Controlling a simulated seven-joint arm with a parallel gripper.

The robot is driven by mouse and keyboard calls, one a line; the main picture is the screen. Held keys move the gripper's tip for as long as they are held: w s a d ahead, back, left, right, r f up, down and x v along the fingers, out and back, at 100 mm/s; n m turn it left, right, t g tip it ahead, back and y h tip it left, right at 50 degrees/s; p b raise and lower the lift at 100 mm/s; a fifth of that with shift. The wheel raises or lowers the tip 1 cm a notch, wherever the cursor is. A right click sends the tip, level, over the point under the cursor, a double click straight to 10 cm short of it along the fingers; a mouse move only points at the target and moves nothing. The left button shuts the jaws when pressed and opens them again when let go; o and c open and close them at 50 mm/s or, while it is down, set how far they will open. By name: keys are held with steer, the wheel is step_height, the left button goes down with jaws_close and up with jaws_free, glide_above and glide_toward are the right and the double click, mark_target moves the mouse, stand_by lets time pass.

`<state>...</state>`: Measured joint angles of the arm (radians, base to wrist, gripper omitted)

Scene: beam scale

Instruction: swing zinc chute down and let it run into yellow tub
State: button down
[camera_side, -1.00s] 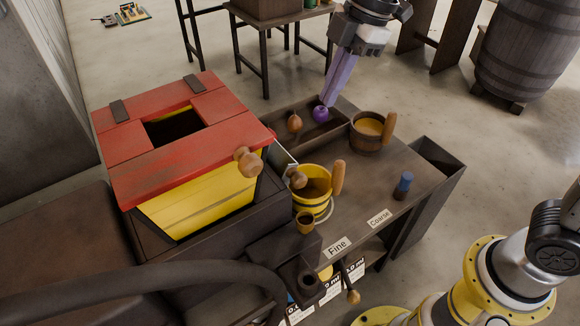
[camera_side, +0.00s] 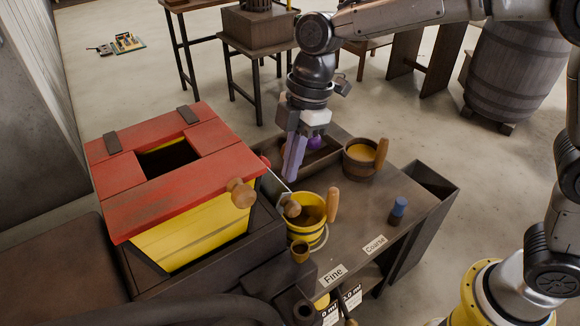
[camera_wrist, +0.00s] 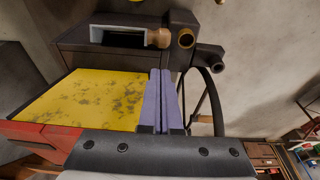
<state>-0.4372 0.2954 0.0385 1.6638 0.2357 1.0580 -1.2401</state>
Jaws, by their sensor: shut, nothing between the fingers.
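The zinc chute (camera_side: 276,184) shows as a pale grey strip between the yellow hopper and the yellow tub, partly hidden by my gripper. In the wrist view, a pale grey trough (camera_wrist: 118,36) with a wooden knob (camera_wrist: 159,38) at its end seems to be the same chute. I cannot tell its tilt. The yellow tub (camera_side: 304,229), dark-banded with an upright wooden handle, stands on the bench; a round wooden knob (camera_side: 291,209) shows at its left rim. My gripper (camera_side: 290,177) is shut and empty, pointing down above and behind the tub. Its fingers (camera_wrist: 160,73) show near the trough.
The yellow hopper (camera_side: 190,236) with a red lid (camera_side: 165,205) stands left of the tub. A wooden bucket (camera_side: 359,164) and a blue-topped peg (camera_side: 398,207) stand to the right. A tray (camera_side: 325,164) lies behind. Bench between the tub and the peg is clear.

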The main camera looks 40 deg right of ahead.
mark_target(287, 208)
steer(key=x, duration=0.7)
steer(key=shift+f, duration=0.35)
steer(key=shift+d, duration=0.1)
steer(key=shift+d+y, duration=0.2)
steer(key=shift+y, duration=0.1)
